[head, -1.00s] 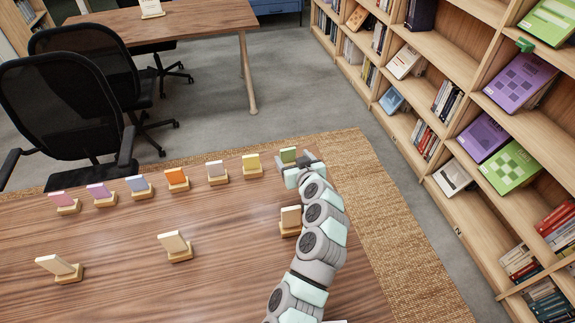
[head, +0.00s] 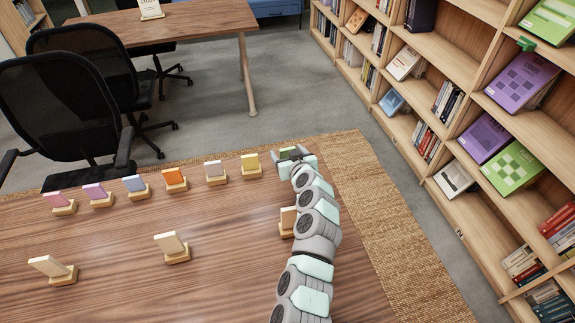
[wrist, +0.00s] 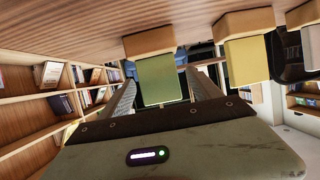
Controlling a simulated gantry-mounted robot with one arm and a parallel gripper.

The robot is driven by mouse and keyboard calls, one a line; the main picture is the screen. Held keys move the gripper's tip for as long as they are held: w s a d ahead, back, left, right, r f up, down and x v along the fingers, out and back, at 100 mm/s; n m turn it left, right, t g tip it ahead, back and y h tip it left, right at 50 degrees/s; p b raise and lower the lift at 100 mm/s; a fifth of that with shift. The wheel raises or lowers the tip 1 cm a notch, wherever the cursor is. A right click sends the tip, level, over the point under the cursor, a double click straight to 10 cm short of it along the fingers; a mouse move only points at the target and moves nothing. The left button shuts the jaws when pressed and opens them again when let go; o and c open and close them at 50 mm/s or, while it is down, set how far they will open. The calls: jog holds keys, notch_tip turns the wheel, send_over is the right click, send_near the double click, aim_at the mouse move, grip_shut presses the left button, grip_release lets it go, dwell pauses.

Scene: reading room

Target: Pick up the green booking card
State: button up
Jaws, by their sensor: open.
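The green booking card (head: 285,151) stands at the right end of the back row on the wooden table, mostly hidden by my gripper (head: 291,155) in the head view. The wrist view, which is upside down, shows the green card (wrist: 160,80) in its wooden holder (wrist: 149,42). My gripper (wrist: 162,96) is open, with one finger on each side of the card. A gap shows between the card and each finger, so I see no clear contact.
A yellow card (head: 250,161) stands close beside the green one; it also shows in the wrist view (wrist: 246,62). Several other coloured cards line the back row. A beige card (head: 288,217) stands beside my arm. Bookshelves (head: 470,110) rise at the right.

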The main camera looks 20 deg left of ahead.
grip_shut()
dwell(0.7)
